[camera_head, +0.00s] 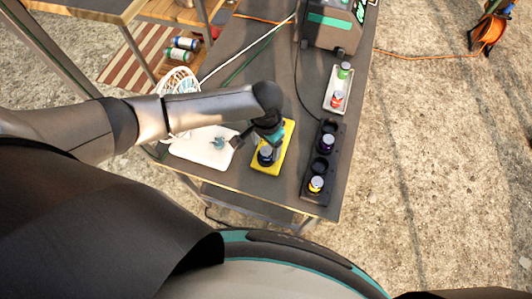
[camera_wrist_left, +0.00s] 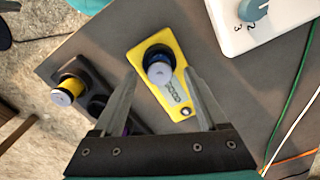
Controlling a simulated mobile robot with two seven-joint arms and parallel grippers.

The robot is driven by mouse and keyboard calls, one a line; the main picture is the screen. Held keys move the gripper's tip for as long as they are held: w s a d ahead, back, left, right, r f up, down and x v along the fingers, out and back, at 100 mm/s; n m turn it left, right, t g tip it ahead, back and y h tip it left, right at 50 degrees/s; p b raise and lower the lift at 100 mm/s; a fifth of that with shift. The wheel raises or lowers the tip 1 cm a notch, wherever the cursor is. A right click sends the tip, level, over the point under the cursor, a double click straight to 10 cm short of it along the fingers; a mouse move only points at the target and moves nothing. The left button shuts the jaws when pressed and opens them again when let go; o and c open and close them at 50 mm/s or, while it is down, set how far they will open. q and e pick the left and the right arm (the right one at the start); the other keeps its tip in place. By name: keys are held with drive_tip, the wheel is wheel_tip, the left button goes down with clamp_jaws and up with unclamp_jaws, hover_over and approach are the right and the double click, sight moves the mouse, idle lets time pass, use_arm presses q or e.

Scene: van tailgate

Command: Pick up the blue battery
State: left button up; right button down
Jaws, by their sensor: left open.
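The blue battery (camera_head: 265,157) stands upright in a dark round socket on a yellow device (camera_head: 285,150) on the grey bench top. In the left wrist view the blue battery (camera_wrist_left: 159,69) has a pale top and shows between the finger tips, with the yellow device (camera_wrist_left: 173,42) around it. My left gripper (camera_head: 255,145) is over the yellow device, close to the battery; in the wrist view the open jaws (camera_wrist_left: 159,76) are apart and hold nothing. Whether the fingers reach down beside the battery is unclear. My right gripper is not in view.
A black holder (camera_head: 313,198) to the right carries a yellow-banded battery (camera_head: 316,184) and a purple one (camera_head: 327,142). A white tray (camera_head: 330,102) holds a green and a red battery. A white box with a knob (camera_head: 192,150) stands left of the yellow device.

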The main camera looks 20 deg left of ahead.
use_arm(q)
drive_tip(key=shift+f, duration=1.4)
drive_tip(key=shift+s, duration=0.1)
drive_tip(key=shift+c, duration=0.4)
clamp_jaws()
